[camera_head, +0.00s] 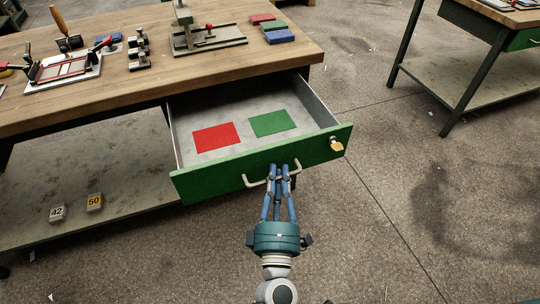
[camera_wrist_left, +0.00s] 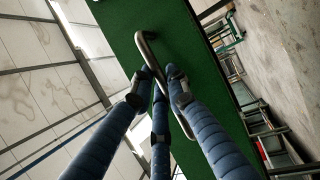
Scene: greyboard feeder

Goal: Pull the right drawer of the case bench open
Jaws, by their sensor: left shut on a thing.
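The right drawer (camera_head: 262,154) of the case bench has a green front and stands pulled out, its grey inside showing. A red sheet (camera_head: 216,137) and a green sheet (camera_head: 272,123) lie flat on its floor. My left gripper (camera_head: 279,172) is shut on the middle of the metal bar handle (camera_head: 256,183). In the left wrist view the blue fingers close around the handle (camera_wrist_left: 148,50) against the green drawer front (camera_wrist_left: 190,55). The parts of the handle between the fingertips are hidden. My right gripper is not in view.
A brass padlock (camera_head: 337,146) hangs at the right end of the drawer front. The wooden bench top (camera_head: 140,85) carries tools, a clamp fixture and coloured blocks (camera_head: 270,28). Number tags (camera_head: 94,202) stand on the lower shelf. Another bench (camera_head: 470,70) stands at the right; the floor between is open.

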